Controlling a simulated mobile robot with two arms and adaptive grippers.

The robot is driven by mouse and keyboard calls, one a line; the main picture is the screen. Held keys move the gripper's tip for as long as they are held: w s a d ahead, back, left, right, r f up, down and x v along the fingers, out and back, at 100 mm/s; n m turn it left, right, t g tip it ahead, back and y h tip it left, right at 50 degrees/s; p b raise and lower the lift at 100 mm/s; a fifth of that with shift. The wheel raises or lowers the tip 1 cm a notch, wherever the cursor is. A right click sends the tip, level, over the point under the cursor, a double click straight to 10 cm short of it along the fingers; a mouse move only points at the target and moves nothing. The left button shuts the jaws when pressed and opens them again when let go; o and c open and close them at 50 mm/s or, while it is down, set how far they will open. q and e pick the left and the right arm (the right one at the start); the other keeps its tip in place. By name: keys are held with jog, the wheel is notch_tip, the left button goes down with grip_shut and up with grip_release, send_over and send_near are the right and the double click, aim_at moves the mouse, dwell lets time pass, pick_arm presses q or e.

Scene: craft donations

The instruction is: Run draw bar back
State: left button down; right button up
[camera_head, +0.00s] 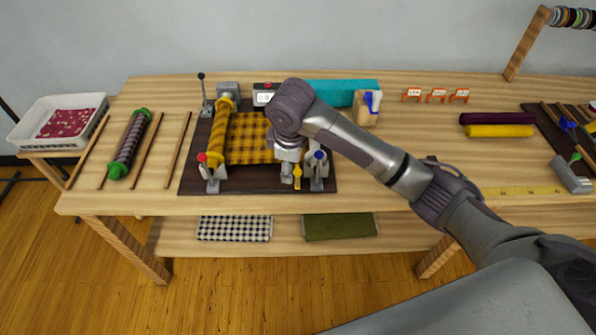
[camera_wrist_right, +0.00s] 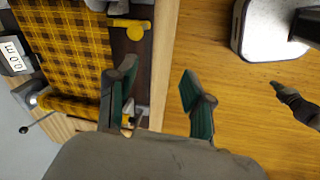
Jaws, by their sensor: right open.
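A winding stand on a dark base board (camera_head: 190,183) holds yellow-and-black plaid cloth (camera_head: 248,135), which runs right from a cloth-wrapped roll (camera_head: 220,132). The cloth also fills the upper left of the right wrist view (camera_wrist_right: 65,45). A small yellow part (camera_head: 297,183) shows at the board's front, beside my right gripper; a yellow piece is also in the right wrist view (camera_wrist_right: 130,27). I cannot tell which part is the draw bar; my arm hides some of the stand. My right gripper (camera_wrist_right: 158,100) is open and empty, over the table's front edge. My left gripper is not in view.
Posts with a red knob (camera_head: 202,157) and a blue knob (camera_head: 319,155) stand at the board's front. A counter (camera_head: 263,95) and a lever (camera_head: 202,90) are behind. A green-ended roll (camera_head: 128,145) and sticks lie left. A teal block (camera_head: 335,88) stands at the back.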

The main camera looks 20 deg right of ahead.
aim_at(298, 170)
notch_tip(298, 170, up, 3)
jog(key=w+d, duration=0.3)
jog(key=shift+h, duration=0.4)
jog(key=f, duration=0.4)
jog(key=w+f+p, duration=0.1)
jog(key=f, duration=0.3)
jog(key=w+f, duration=0.1)
jog(key=f, duration=0.4)
jog(key=shift+d+p, duration=0.35)
jog(key=shift+p, duration=0.05)
grip_shut()
